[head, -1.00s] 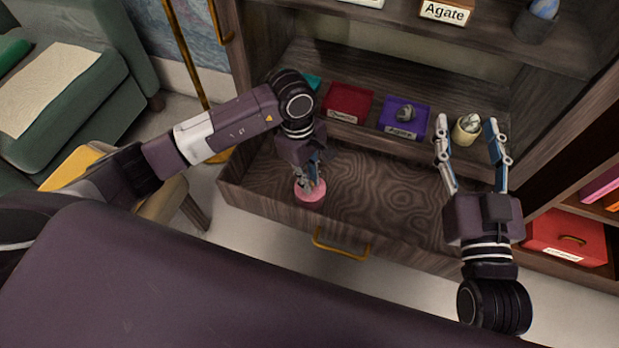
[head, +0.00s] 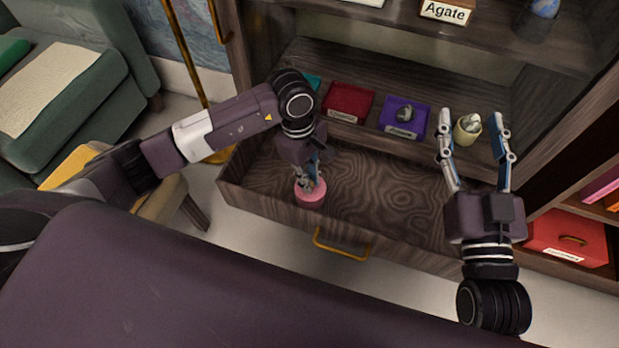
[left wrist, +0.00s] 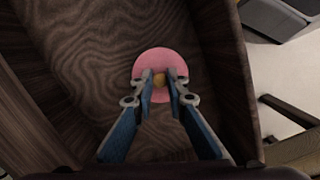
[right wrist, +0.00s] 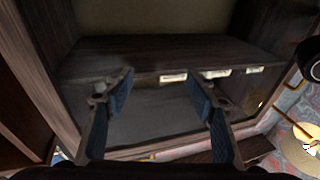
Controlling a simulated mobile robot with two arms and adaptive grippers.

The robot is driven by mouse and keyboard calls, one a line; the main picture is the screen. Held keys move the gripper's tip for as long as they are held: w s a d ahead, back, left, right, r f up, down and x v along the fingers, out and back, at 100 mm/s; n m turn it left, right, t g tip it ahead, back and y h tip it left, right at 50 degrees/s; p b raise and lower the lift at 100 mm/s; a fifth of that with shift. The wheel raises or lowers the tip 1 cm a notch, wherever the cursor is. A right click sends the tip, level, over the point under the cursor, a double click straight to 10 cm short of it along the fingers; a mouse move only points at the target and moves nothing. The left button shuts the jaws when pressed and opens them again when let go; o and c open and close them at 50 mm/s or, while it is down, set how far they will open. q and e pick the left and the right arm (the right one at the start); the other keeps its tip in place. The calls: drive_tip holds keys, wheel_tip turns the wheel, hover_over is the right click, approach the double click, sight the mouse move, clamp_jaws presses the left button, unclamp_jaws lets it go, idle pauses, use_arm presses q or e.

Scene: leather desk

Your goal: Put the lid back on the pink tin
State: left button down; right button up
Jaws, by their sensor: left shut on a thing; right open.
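The pink tin (head: 311,199) stands in the open drawer, near its front left. Its pink lid (left wrist: 160,60) shows in the left wrist view as a round disc with a small yellow knob (left wrist: 159,80). My left gripper (head: 312,182) points down over the tin and is shut on the lid's knob; its fingertips also show in the left wrist view (left wrist: 160,76). The lid appears to be at the top of the tin; I cannot tell whether it is fully seated. My right gripper (head: 473,125) is open and empty at the right, over the cabinet's front.
The wooden drawer (head: 385,195) is otherwise bare. A red box (head: 567,238) stands at right.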

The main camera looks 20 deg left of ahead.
drive_tip(key=shift+r, duration=0.15)
drive_tip(key=shift+r, duration=0.3)
use_arm(q)
drive_tip(key=shift+f, duration=0.1)
use_arm(e)
drive_tip(key=shift+s+r, duration=0.1)
drive_tip(key=shift+r+t, duration=0.25)
drive_tip(key=shift+t, duration=0.15)
drive_tip(key=shift+s+a+r, duration=0.1)
drive_tip(key=shift+r, duration=0.4)
use_arm(q)
drive_tip(key=shift+b, duration=0.3)
use_arm(e)
drive_tip(key=shift+s+r+t, duration=0.15)
drive_tip(key=shift+r+t, duration=0.1)
drive_tip(key=shift+t, duration=0.15)
use_arm(q)
drive_tip(key=shift+f, duration=0.1)
use_arm(e)
drive_tip(key=shift+s+r, duration=0.1)
drive_tip(key=shift+r, duration=0.1)
drive_tip(key=shift+r+y, duration=0.1)
drive_tip(key=shift+y, duration=0.3)
drive_tip(key=shift+r, duration=0.25)
